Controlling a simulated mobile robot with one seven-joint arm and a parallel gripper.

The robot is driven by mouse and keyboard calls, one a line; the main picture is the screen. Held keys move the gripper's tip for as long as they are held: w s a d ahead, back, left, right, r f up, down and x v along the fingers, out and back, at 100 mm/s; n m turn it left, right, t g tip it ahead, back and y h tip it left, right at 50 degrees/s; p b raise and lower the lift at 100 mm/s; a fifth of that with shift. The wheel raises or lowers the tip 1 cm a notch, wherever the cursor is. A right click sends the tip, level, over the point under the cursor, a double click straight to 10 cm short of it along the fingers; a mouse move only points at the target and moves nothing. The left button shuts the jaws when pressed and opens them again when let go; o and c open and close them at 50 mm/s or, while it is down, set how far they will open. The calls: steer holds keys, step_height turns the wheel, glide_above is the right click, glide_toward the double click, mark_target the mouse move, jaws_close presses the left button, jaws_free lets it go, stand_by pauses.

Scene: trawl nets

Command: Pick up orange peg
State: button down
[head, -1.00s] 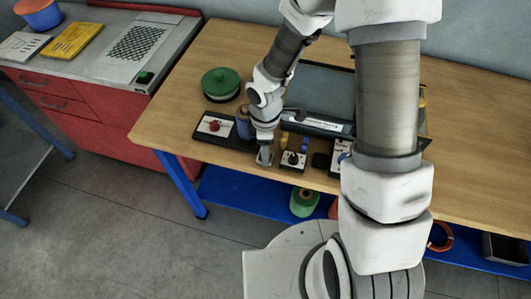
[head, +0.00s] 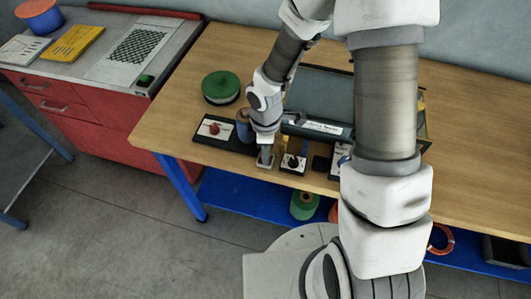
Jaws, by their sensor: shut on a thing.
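My gripper (head: 265,155) points down at the front edge of the workbench, over a small pale base (head: 265,165). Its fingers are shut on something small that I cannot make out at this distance. No orange peg can be picked out in the head view; the fingers and wrist may hide it. A yellow upright piece (head: 285,143) and a blue one (head: 304,147) stand just right of the gripper.
A black board with a red knob (head: 215,128) lies left of the gripper, a small block with a black knob (head: 293,162) right. A green-topped spool (head: 221,86) and a dark grey tray (head: 325,90) stand behind. The bench's right side (head: 480,130) is clear.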

steer(key=shift+r, duration=0.5)
steer(key=r, duration=0.2)
steer(key=d+r+p, duration=0.1)
steer(key=r, duration=0.1)
steer(key=d+r+p, duration=0.1)
steer(key=d+r, duration=0.2)
steer(key=d, duration=0.2)
steer(key=s+d+r+p, duration=0.1)
steer(key=d+r, duration=0.2)
steer(key=d, duration=0.2)
steer(key=shift+d, duration=0.35)
steer(key=shift+s, duration=0.1)
steer(key=shift+a, duration=0.1)
